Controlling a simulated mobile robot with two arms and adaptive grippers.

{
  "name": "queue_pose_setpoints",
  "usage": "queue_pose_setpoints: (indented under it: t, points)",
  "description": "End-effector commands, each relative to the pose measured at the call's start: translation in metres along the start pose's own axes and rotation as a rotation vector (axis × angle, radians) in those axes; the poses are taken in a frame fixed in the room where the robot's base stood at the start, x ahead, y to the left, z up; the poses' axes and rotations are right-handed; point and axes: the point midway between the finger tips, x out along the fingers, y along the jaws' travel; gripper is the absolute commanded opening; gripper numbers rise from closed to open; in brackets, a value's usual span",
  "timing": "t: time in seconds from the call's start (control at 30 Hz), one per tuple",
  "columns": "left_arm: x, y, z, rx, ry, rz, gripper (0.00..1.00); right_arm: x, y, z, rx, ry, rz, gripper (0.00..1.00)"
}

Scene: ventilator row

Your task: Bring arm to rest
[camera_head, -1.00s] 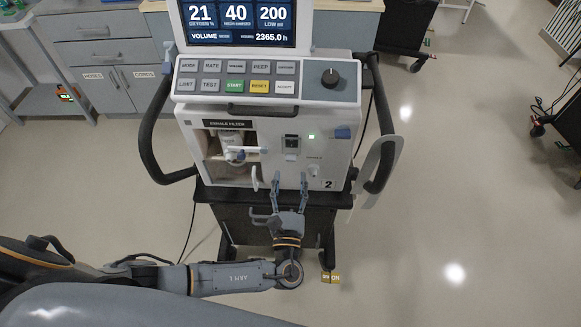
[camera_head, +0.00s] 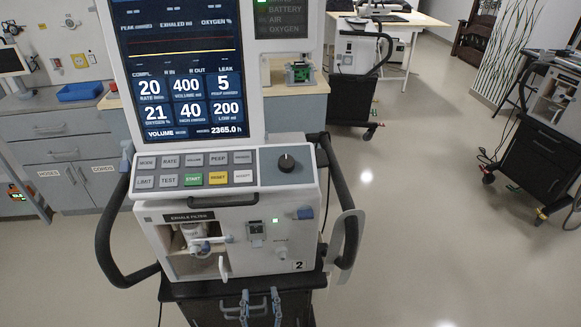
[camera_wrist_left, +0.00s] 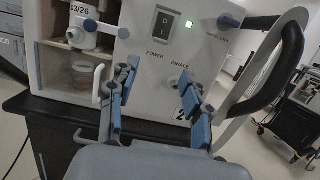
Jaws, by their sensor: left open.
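My left gripper (camera_head: 260,308) is at the bottom of the head view, in front of the lower edge of the ventilator (camera_head: 240,190). Its two fingers are apart with nothing between them. The rest of my left arm is out of the head view. My right gripper is not in view.
The ventilator has black side handles (camera_head: 345,200) and stands on a dark cart (camera_head: 180,292). Grey cabinets (camera_head: 60,150) with a blue tray (camera_head: 80,91) are behind at left. Other ventilator carts stand at the back (camera_head: 352,90) and right (camera_head: 530,150).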

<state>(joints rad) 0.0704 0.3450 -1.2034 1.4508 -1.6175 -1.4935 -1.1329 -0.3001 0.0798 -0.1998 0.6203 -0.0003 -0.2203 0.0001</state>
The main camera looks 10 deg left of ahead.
Motion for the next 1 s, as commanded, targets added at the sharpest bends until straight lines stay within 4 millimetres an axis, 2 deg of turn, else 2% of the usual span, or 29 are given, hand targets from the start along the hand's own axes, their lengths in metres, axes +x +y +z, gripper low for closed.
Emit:
queue_pose_setpoints:
  t: [0.07, 0.17, 0.27, 0.33, 0.4, 0.47, 0.5, 0.57, 0.6, 0.67, 0.7, 0.77, 0.8, 0.9, 1.0]
  points:
    - [0.001, 0.001, -0.002, -0.002, 0.007, 0.002, 0.49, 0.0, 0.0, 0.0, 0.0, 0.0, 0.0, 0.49]
    - [0.002, 0.007, -0.023, -0.016, 0.071, 0.019, 0.49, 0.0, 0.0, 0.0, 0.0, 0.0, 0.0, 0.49]
    - [0.003, 0.024, -0.069, -0.067, 0.22, 0.072, 0.49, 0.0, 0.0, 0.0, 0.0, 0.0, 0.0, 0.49]
    - [-0.004, 0.043, -0.115, -0.134, 0.365, 0.14, 0.49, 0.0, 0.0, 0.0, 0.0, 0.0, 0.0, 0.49]
    - [-0.019, 0.067, -0.162, -0.227, 0.518, 0.236, 0.49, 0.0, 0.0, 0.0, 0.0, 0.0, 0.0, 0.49]
    - [-0.039, 0.087, -0.199, -0.324, 0.638, 0.335, 0.49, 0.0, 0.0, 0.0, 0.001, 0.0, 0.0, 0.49]
    - [-0.055, 0.1, -0.222, -0.393, 0.713, 0.41, 0.49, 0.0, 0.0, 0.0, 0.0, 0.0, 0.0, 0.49]
    - [-0.084, 0.118, -0.253, -0.51, 0.816, 0.537, 0.49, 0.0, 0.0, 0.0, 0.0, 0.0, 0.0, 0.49]
    - [-0.106, 0.13, -0.272, -0.595, 0.875, 0.631, 0.49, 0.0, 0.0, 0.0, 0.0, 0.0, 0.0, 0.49]
    - [-0.142, 0.145, -0.297, -0.734, 0.949, 0.788, 0.49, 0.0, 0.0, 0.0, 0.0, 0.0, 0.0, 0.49]
    - [-0.169, 0.154, -0.312, -0.836, 0.987, 0.905, 0.49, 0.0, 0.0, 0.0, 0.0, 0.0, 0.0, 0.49]
    - [-0.211, 0.165, -0.329, -1.003, 1.018, 1.097, 0.49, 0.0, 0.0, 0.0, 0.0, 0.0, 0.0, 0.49]
    - [-0.239, 0.171, -0.339, -1.12, 1.017, 1.235, 0.49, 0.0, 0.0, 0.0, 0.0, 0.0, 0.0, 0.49]
    - [-0.302, 0.18, -0.352, -1.414, 0.934, 1.58, 0.49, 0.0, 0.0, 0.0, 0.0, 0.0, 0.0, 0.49]
    - [-0.344, 0.186, -0.356, -1.647, 0.776, 1.843, 0.49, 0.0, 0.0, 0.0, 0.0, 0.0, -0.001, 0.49]
